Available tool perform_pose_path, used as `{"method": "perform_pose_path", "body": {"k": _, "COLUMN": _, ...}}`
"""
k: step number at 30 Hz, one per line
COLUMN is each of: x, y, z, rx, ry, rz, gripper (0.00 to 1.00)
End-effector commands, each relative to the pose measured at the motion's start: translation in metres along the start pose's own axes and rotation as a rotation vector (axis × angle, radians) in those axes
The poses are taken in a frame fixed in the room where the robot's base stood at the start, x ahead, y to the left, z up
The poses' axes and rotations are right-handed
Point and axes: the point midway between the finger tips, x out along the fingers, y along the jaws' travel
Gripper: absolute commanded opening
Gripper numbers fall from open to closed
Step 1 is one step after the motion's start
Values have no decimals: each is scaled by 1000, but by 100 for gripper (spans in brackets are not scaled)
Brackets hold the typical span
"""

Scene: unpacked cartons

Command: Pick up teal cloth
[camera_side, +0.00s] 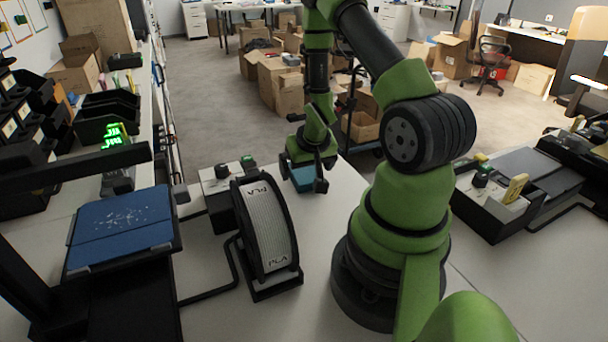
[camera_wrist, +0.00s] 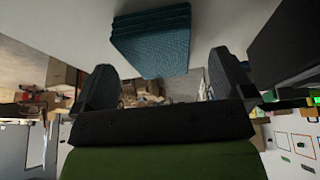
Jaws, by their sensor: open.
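The teal cloth (camera_side: 303,177) is a folded stack lying on the white table, near its far edge, in the side view. In the wrist view the teal cloth (camera_wrist: 152,40) shows its folded layers at the top centre, ahead of the fingers. My gripper (camera_side: 306,178) is just over and around the cloth in the side view and hides part of it. In the wrist view my gripper (camera_wrist: 166,72) has its two dark fingers wide apart with nothing between them. Whether a finger touches the cloth cannot be told.
A PLA filament spool (camera_side: 266,230) stands on the table left of the cloth. A small control box (camera_side: 218,182) sits behind the spool. A printer with a blue bed (camera_side: 122,228) is at the left, another machine (camera_side: 500,195) at the right. Cartons (camera_side: 281,85) lie on the floor beyond.

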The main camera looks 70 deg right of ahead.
Motion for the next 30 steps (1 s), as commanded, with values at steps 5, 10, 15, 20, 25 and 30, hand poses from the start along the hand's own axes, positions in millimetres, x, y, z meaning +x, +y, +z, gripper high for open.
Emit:
{"method": "perform_pose_path", "body": {"k": 5, "x": 19, "y": 0, "z": 0, "rx": 0, "ry": -2, "rz": 0, "gripper": 99}}
{"method": "perform_pose_path", "body": {"k": 10, "x": 22, "y": 0, "z": 0, "rx": 0, "ry": -2, "rz": 0, "gripper": 99}}
{"method": "perform_pose_path", "body": {"k": 15, "x": 22, "y": 0, "z": 0, "rx": 0, "ry": -1, "rz": 0, "gripper": 85}}
{"method": "perform_pose_path", "body": {"k": 20, "x": 22, "y": 0, "z": 0, "rx": 0, "ry": -1, "rz": 0, "gripper": 48}}
{"method": "perform_pose_path", "body": {"k": 25, "x": 22, "y": 0, "z": 0, "rx": 0, "ry": -1, "rz": 0, "gripper": 46}}
{"method": "perform_pose_path", "body": {"k": 30, "x": 20, "y": 0, "z": -1, "rx": 0, "ry": 0, "rz": 0, "gripper": 46}}
